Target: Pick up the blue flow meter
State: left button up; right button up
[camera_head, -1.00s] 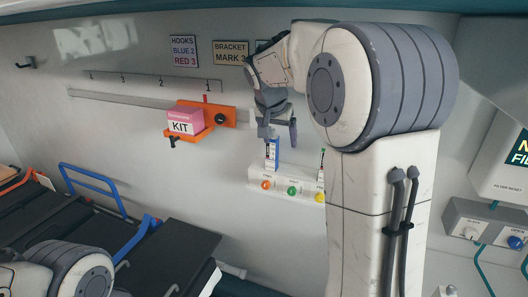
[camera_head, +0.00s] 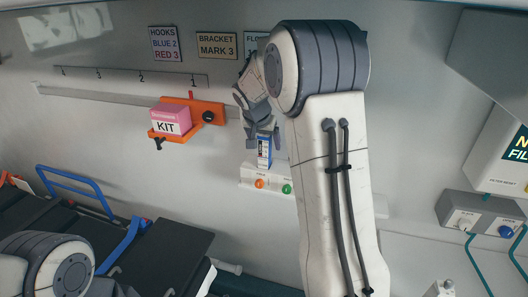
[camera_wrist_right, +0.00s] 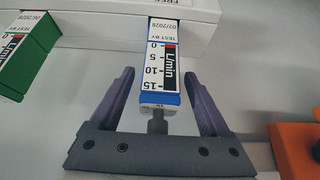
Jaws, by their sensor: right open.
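The blue flow meter (camera_head: 264,152) stands upright on a white wall outlet block (camera_head: 247,179), above its orange button. In the right wrist view the blue flow meter (camera_wrist_right: 160,62) shows its white scale label and blue end, with a grey stem. My right gripper (camera_head: 263,136) is at the meter's top end. In the wrist view its open fingers (camera_wrist_right: 160,73) lie on either side of the meter's blue end, with a visible gap on both sides. My left arm shows at the lower left of the head view, but its gripper is out of view.
A green flow meter (camera_wrist_right: 25,62) sits beside the blue one in the wrist view; my right arm hides it in the head view. An orange bracket (camera_head: 208,112) holds a pink KIT box (camera_head: 171,119). A stretcher (camera_head: 170,250) is at the lower left.

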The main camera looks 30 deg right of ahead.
jog(key=shift+x, duration=0.85)
grip_shut()
jog(key=shift+r, duration=0.1)
jog(key=shift+r, duration=0.1)
